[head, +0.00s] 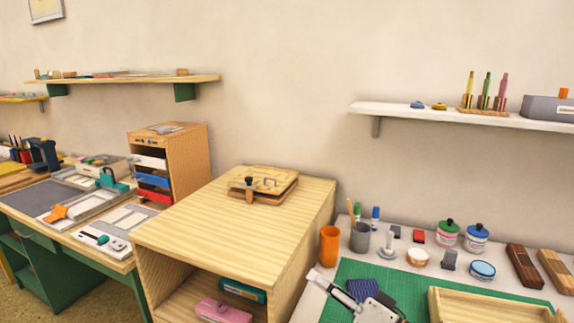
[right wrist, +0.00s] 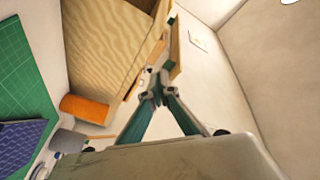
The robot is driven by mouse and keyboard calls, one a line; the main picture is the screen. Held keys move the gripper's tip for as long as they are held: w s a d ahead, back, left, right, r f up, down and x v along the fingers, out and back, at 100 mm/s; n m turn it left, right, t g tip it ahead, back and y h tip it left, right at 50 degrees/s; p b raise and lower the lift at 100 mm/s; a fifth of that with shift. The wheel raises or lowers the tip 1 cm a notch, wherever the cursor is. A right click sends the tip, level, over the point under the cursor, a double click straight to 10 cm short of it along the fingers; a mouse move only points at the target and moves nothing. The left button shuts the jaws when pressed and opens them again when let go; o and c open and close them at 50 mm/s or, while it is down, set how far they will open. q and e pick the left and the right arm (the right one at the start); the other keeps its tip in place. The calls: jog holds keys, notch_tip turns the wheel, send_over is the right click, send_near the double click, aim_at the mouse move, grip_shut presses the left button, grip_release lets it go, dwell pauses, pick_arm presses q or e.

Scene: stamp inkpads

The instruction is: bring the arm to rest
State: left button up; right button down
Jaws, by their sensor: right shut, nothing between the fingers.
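My right gripper (head: 316,276) shows at the bottom of the head view, over the left edge of the white worktop (head: 305,300) and beside the green cutting mat (head: 343,272). In the right wrist view its fingertips (right wrist: 157,90) meet and hold nothing. A dark blue pad (head: 362,289) lies on the mat just behind the gripper; whether they touch cannot be told. It also shows in the right wrist view (right wrist: 20,142). My left gripper is not in view.
An orange cup (head: 329,246) and a grey pen cup (head: 360,238) stand close behind the gripper. A wooden cabinet (head: 215,225) is to the left. A wooden tray (head: 480,308), jars and stamps occupy the right. A white shelf (head: 400,109) hangs above.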

jog(key=s+f+h, duration=0.1)
jog(key=f, duration=0.1)
jog(key=s+d+f+h+p, duration=0.1)
jog(key=s+f, duration=0.1)
jog(key=f, duration=0.1)
jog(key=s+f+n, duration=0.1)
jog(key=f, duration=0.1)
jog(key=shift+s+d+f+t+h+p, duration=0.15)
jog(key=shift+s+f+t+h+p, duration=0.05)
jog(key=shift+f+t+h+p, duration=0.2)
pick_arm(q)
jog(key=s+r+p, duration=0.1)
jog(key=p, duration=0.1)
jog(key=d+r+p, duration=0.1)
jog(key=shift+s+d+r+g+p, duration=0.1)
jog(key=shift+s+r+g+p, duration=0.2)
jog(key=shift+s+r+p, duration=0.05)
pick_arm(e)
jog(key=s+d+f+n+g+h, duration=0.1)
jog(key=s+d+f+h, duration=0.3)
jog(key=s+f, duration=0.7)
jog(key=s+d+f+n+g+h, duration=0.2)
jog(key=s+d+f+h, duration=0.2)
jog(key=s+d+f, duration=0.4)
jog(key=s+f, duration=0.3)
jog(key=shift+s+n+h, duration=0.2)
jog(key=shift+n+h, duration=0.1)
jog(key=shift+n, duration=0.1)
